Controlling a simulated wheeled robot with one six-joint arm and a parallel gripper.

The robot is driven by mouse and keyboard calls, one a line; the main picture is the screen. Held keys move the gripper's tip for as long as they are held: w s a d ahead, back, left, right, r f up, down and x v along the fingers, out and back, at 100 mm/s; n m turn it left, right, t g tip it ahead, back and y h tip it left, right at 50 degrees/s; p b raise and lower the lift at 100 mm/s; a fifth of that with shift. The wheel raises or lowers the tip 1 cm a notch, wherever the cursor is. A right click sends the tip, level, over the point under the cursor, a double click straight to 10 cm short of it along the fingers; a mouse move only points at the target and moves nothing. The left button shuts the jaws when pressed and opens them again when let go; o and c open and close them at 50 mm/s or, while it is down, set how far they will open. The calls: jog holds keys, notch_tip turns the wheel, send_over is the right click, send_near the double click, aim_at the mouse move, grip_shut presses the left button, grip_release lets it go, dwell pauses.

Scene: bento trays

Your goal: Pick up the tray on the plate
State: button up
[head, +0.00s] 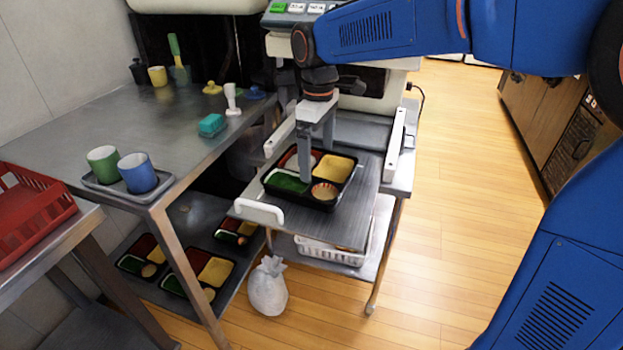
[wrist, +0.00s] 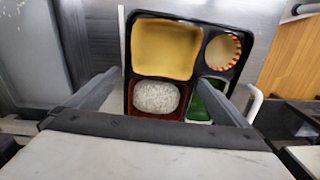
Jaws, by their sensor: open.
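A black bento tray (head: 291,198) with red, yellow, green and small round compartments lies on the grey metal plate (head: 363,193) on the cart. My gripper (head: 307,165) points down over the tray, with its fingers low at it. In the wrist view, my gripper (wrist: 160,82) is open, one finger by the tray's left edge and the other over the green compartment. The tray (wrist: 198,45) shows yellow food, white rice and a striped round cup there. Whether the fingers touch the tray cannot be told.
A metal table (head: 120,128) on the left holds green and blue cups, a teal box (head: 212,125) and small pots. More bento trays sit on its lower shelf. A red basket (head: 30,205) is far left. A white sack (head: 268,287) stands on the floor. The right floor is clear.

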jog(key=shift+f, duration=0.65)
jog(key=c, duration=1)
jog(key=shift+r, duration=0.1)
